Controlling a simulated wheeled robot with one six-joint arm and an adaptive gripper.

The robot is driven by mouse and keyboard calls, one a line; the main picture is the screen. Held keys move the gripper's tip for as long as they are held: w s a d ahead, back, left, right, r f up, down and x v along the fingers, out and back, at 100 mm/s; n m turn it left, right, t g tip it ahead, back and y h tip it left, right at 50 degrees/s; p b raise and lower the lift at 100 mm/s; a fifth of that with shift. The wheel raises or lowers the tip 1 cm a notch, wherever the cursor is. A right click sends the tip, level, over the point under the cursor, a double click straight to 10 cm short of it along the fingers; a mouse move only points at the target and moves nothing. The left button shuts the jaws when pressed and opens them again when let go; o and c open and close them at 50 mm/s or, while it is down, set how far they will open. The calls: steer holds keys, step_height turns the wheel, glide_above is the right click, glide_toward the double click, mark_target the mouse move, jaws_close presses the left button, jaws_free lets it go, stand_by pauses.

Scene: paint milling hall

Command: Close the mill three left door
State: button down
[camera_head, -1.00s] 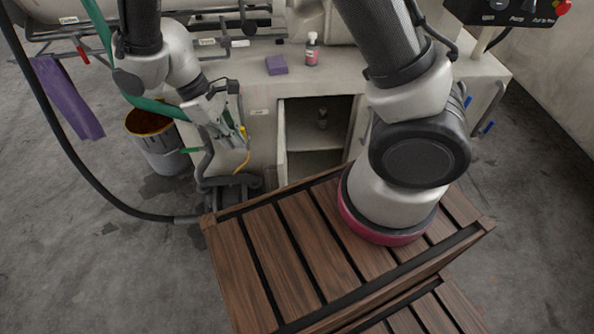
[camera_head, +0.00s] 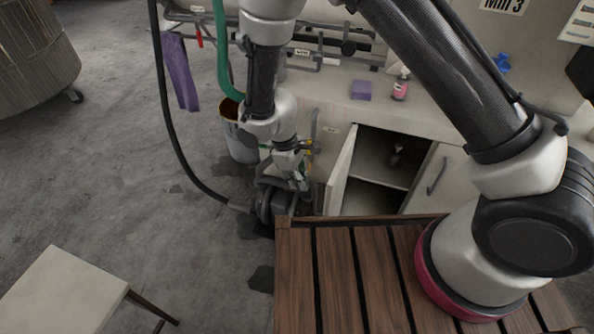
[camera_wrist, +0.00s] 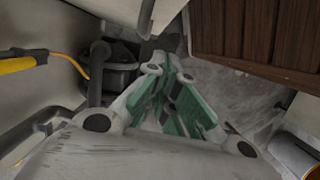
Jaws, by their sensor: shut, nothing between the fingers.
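The Mill 3 cabinet has an open left door (camera_head: 343,172), swung outward and seen nearly edge-on in the head view. The dark compartment (camera_head: 372,158) beside it shows a shelf and a small bottle. My gripper (camera_head: 300,186) is low to the left of the door, outside the compartment. Its fingers, with green pads, are shut and empty in the wrist view (camera_wrist: 172,72). I cannot tell whether the gripper touches the door. The door's outer face is mostly hidden from the head camera.
A slatted wooden platform (camera_head: 340,270) lies in front of the cabinet. A dark motor-like unit (camera_head: 268,200) with a hose is beside my gripper. A bucket (camera_head: 240,140), a hanging purple cloth (camera_head: 180,70) and a pale table (camera_head: 65,290) stand left.

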mark_target(329, 204)
steer(key=shift+s+d+f, duration=0.35)
steer(key=shift+d+f, duration=0.15)
steer(key=shift+d, duration=0.2)
steer(key=shift+s+d+f, duration=0.3)
steer(key=shift+d+f, duration=0.15)
steer(key=shift+d, duration=0.3)
steer(key=shift+s+d+f, duration=0.35)
steer(key=shift+d+f, duration=0.15)
steer(key=shift+d, duration=0.2)
